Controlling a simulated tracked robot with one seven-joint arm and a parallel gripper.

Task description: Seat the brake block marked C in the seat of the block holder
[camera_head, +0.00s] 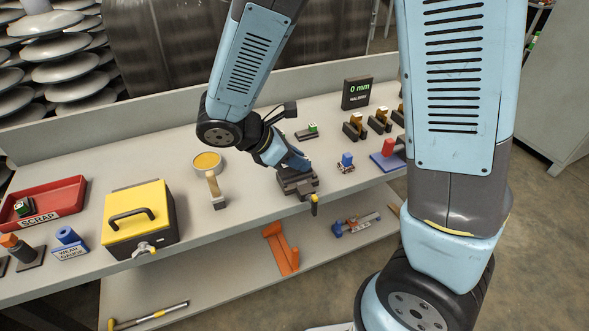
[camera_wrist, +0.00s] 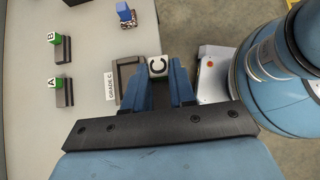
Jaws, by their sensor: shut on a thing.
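My gripper (camera_head: 299,165) reaches down at the front edge of the bench, over a dark holder-like fixture (camera_head: 298,184) with a yellow-tipped handle. In the wrist view my gripper (camera_wrist: 159,82) is shut on the brake block C (camera_wrist: 158,66); its pale face with a black C shows between the fingers. A dark angled frame (camera_wrist: 126,69) and a GRADE C label (camera_wrist: 109,88) lie just left of the block. Whether the block touches the fixture, or how far it is in the seat, I cannot tell; the fingers hide its underside.
Green-ended blocks A (camera_wrist: 57,83) and B (camera_wrist: 58,42) stand on dark stands. A blue-topped piece (camera_head: 346,160) is right of the fixture. The gauge reads 0 mm (camera_head: 357,92).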

